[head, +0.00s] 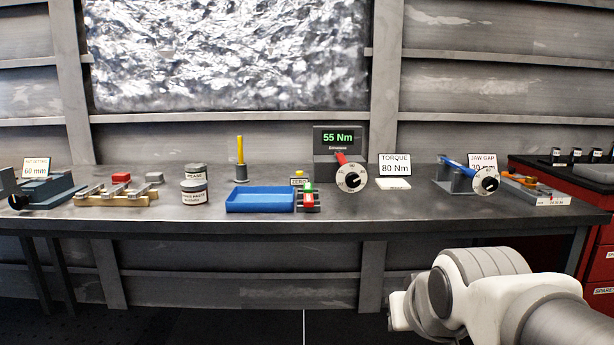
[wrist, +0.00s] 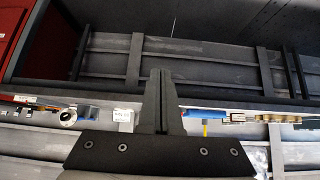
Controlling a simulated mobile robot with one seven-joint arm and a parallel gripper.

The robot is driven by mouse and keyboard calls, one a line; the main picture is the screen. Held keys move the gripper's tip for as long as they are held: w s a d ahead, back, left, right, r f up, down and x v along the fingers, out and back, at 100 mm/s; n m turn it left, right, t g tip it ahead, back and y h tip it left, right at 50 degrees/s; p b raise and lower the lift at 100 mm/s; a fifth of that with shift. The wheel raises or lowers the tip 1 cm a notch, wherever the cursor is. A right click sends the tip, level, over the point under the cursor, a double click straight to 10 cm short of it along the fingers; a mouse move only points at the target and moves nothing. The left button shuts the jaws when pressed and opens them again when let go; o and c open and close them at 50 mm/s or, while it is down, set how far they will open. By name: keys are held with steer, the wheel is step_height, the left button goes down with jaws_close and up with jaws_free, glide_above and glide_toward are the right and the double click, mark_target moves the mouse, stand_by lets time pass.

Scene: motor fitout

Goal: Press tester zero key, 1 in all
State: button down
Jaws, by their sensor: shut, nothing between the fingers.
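The tester (head: 325,166) stands at the back of the bench in the head view, its green display reading 55 Nm. A small yellow key (head: 300,173) shows just left of it, above a label reading ZERO (head: 299,182). I cannot tell whether the key is up or pressed. My gripper (wrist: 161,72) is shut and empty in the wrist view, with the bench beyond it and apart from its fingertips. The zero key cannot be made out in the wrist view. The head view shows my arm at lower right, in front of the bench, but not the fingers.
In front of the label lies a small red and green piece (head: 308,199). A blue tray (head: 260,207) is left of it. A dial with a red handle (head: 352,178) stands right, then a TORQUE 80 Nm card (head: 394,164). The bench's front strip (head: 400,211) is clear.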

steer(key=s+f+g, duration=0.2)
steer(key=s+f, duration=0.1)
steer(key=s, duration=0.7)
steer(key=shift+s+f+g, duration=0.2)
steer(key=shift+s+g, duration=0.05)
steer(key=shift+g, duration=0.15)
steer(key=shift+w, duration=0.15)
